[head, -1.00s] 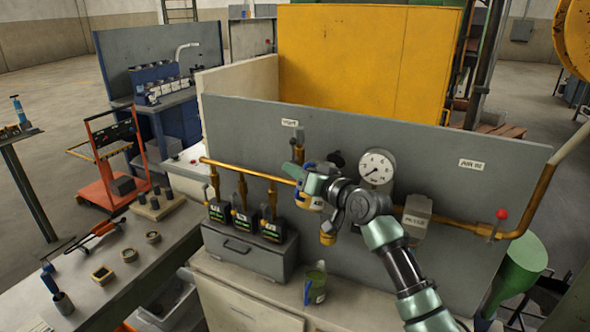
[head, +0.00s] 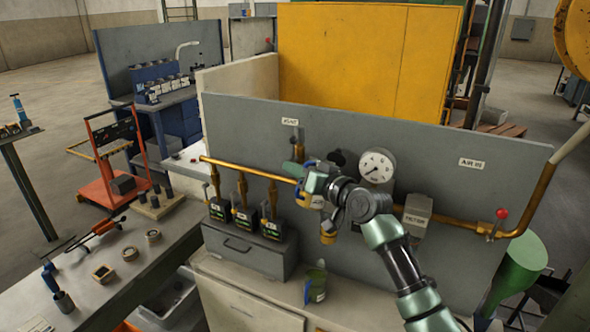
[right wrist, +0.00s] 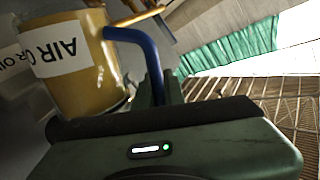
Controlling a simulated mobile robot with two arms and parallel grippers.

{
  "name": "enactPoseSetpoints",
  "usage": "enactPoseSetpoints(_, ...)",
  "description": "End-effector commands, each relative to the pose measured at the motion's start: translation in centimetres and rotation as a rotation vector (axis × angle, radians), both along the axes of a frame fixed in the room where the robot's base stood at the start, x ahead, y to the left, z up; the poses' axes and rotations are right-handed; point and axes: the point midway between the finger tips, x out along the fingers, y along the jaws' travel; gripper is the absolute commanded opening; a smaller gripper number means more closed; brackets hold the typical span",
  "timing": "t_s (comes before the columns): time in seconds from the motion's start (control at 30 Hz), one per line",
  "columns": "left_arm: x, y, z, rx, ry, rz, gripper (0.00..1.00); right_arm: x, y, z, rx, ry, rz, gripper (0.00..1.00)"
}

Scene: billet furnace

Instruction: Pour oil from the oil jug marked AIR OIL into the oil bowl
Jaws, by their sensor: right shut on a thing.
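The oil jug (head: 311,201) is a small yellowish vessel with a white label and blue parts, in front of the grey panel. In the right wrist view the jug (right wrist: 88,85) is large, its AIR OIL label upside down, with a blue handle (right wrist: 148,55). My right gripper (head: 316,184) is shut on that handle and holds the jug up near the brass pipe. A brass-coloured cup (head: 328,232) hangs just below and right of the jug; it may be the oil bowl, but I cannot tell surely. No oil stream is visible. My left gripper is not in view.
The grey panel (head: 240,120) bears a gauge (head: 377,166) and a brass pipe (head: 250,172). Several black labelled units (head: 243,220) stand above a grey drawer box (head: 245,249). A greenish can (head: 316,284) stands on the cabinet top. A workbench (head: 115,285) is at left.

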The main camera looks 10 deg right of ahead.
Motion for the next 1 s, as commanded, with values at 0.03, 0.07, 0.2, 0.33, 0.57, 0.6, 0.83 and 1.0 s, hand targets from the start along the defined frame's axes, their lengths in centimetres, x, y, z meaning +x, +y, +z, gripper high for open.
enactPoseSetpoints(0.03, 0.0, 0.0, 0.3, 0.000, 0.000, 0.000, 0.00, 0.0, 0.0, 0.4, 0.005, 0.000, 0.000, 0.00)
enactPoseSetpoints(0.07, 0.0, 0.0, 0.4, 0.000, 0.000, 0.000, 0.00, 0.0, 0.0, 0.5, 0.008, 0.002, -0.001, 0.00)
enactPoseSetpoints(0.2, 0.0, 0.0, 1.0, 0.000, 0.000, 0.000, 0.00, 0.1, -0.1, 0.9, 0.027, 0.019, 0.000, 0.00)
enactPoseSetpoints(0.33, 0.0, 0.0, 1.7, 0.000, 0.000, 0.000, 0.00, 0.2, -0.2, 1.3, 0.051, 0.041, 0.000, 0.00)
enactPoseSetpoints(0.57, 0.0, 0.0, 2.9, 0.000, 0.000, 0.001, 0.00, 0.3, -0.3, 2.0, 0.100, 0.080, -0.001, 0.00)
enactPoseSetpoints(0.6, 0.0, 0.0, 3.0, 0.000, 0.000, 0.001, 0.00, 0.3, -0.3, 2.1, 0.107, 0.085, -0.001, 0.00)
enactPoseSetpoints(0.83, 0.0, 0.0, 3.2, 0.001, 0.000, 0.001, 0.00, 0.3, -0.4, 2.1, 0.120, 0.097, -0.001, 0.00)
enactPoseSetpoints(1.0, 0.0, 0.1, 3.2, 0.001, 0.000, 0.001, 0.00, 0.3, -0.4, 2.1, 0.120, 0.097, -0.001, 0.00)
